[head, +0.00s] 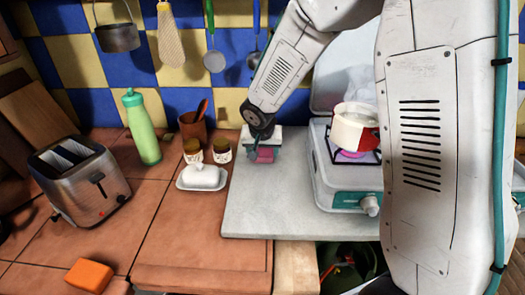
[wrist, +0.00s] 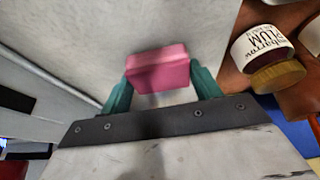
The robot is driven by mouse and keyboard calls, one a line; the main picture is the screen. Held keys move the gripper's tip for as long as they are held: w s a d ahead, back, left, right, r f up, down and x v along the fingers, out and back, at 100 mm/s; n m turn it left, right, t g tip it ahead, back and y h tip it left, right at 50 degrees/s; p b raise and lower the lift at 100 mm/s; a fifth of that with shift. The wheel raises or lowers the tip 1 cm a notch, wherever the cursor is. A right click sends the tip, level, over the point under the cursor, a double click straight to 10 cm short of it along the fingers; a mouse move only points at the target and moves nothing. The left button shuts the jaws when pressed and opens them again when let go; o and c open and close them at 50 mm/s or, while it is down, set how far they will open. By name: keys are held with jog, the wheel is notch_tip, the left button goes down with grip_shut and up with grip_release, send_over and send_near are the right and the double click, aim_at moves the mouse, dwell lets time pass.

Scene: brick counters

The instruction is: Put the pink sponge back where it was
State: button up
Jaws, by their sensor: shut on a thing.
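The pink sponge (wrist: 158,71) is between the two teal fingers of my gripper (wrist: 160,90) in the wrist view. My gripper is shut on it. In the head view the sponge (head: 265,155) shows below my gripper (head: 262,150), over the back left part of the pale grey counter slab (head: 265,205). I cannot tell whether the sponge touches the slab.
Two jars (head: 221,151) and a white butter dish (head: 202,177) stand just left of the slab. A stove (head: 345,185) with a red and white pot (head: 354,127) stands to the right. An orange block (head: 89,275) lies front left. The slab's front is clear.

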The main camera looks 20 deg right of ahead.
jog(key=shift+f, duration=0.2)
jog(key=o, duration=1.2)
jog(key=shift+s+r, duration=0.1)
jog(key=shift+r, duration=0.4)
jog(key=v, duration=1.1)
jog(key=shift+r, duration=0.25)
jog(key=s+d+r+n+g, duration=0.1)
jog(key=s+r, duration=0.1)
jog(key=s, duration=0.8)
jog(key=s+d+r+n+g+y, duration=0.1)
jog(key=s+d+r+n, duration=0.1)
jog(key=s, duration=0.8)
jog(key=s+d+r+n+g, duration=0.1)
jog(key=s+d+r, duration=0.1)
jog(key=s, duration=0.8)
jog(key=shift+s+r+y, duration=0.4)
jog(key=shift+r, duration=0.15)
